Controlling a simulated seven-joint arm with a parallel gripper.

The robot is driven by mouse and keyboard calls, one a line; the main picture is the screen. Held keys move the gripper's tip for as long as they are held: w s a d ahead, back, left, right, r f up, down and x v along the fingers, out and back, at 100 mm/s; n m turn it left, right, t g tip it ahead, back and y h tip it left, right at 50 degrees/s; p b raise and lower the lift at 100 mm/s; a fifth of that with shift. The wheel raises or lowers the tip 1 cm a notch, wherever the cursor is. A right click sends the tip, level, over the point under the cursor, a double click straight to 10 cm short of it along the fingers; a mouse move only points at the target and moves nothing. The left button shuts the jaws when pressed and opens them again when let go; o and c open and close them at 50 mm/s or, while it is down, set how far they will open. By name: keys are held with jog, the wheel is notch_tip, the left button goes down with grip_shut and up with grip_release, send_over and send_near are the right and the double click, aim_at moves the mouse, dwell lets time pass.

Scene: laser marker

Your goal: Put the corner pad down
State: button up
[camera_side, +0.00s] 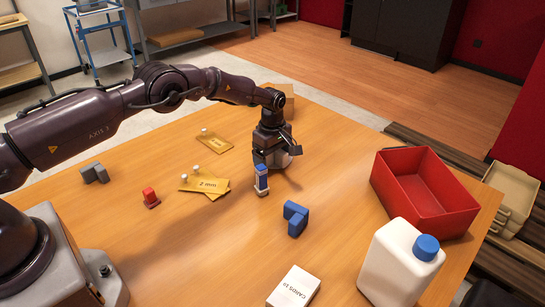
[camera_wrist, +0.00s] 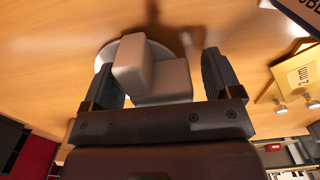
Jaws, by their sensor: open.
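A pale grey L-shaped corner pad (camera_wrist: 155,70) sits between the two dark fingers of my gripper (camera_wrist: 160,62) in the wrist view. A round whitish disc (camera_wrist: 105,55) shows behind the pad, and the pad appears to rest on it. The fingers are open, with a visible gap on the right side of the pad; contact at the left finger is unclear. In the side view my gripper (camera_side: 276,160) is low over the table at the disc (camera_side: 291,160), and the fingers mostly hide the pad.
A small blue-and-white item (camera_side: 262,180) stands just in front of my gripper. A blue L-shaped block (camera_side: 296,218), yellow cards (camera_side: 204,184), a red piece (camera_side: 151,197) and a grey block (camera_side: 95,173) lie around. A red bin (camera_side: 425,205) and white bottle (camera_side: 398,265) stand at right.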

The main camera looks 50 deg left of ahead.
notch_tip(320, 180, up, 12)
dwell(0.4)
jog(key=s+d+r+m+t, duration=0.15)
jog(key=s+r+m, duration=0.25)
jog(key=s+r, duration=0.55)
jog(key=s+d+r+m+t, duration=0.15)
jog(key=s+r+m, duration=0.4)
jog(key=r, duration=0.75)
jog(key=s+d+m+t, duration=0.1)
jog(key=s+m, duration=0.7)
jog(key=s, duration=1.4)
jog(key=shift+s+f+t, duration=0.2)
jog(key=shift+f+t, duration=0.05)
jog(key=shift+t, duration=0.55)
